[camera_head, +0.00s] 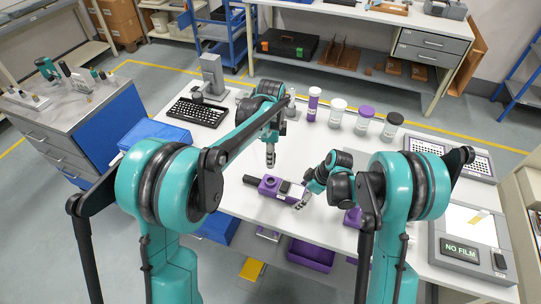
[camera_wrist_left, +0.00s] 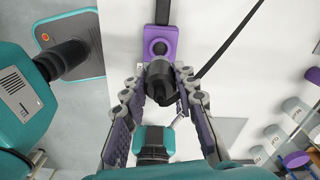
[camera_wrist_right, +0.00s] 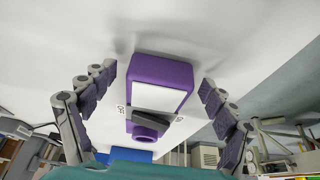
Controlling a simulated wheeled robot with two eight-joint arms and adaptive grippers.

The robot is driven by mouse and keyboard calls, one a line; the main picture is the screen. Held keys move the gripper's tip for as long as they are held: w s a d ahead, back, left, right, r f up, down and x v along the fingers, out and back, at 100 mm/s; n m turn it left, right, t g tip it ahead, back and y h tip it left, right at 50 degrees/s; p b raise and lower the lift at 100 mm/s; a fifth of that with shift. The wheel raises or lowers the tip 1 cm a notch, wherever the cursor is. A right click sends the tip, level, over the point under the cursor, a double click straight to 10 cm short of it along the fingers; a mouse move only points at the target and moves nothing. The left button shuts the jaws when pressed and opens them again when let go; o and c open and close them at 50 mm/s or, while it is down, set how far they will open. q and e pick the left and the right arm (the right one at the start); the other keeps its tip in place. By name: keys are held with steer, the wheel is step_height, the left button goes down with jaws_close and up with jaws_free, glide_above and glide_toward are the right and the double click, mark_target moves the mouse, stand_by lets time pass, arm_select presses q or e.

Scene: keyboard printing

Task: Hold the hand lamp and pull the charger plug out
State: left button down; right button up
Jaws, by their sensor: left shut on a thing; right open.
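The purple hand lamp (camera_head: 268,187) lies on the white table with its black handle to the left. Its purple body (camera_wrist_left: 160,42) also shows at the top of the left wrist view. My left gripper (camera_head: 270,164) is over the lamp. In the left wrist view it is shut on the black charger plug (camera_wrist_left: 160,82), whose cable runs to the upper right. My right gripper (camera_head: 301,203) is open near the lamp's right end. Between its fingers, the right wrist view shows a purple box (camera_wrist_right: 163,72) with a white panel and dark switch; I cannot tell whether it belongs to the lamp.
Several lidded jars (camera_head: 337,112) stand at the table's back. A black keyboard (camera_head: 197,112) lies at the back left. A grey device reading "NO FILM" (camera_head: 460,250) is at the right. A purple bin (camera_head: 311,255) sits below the front edge.

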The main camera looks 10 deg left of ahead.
steer(key=v, duration=1.2)
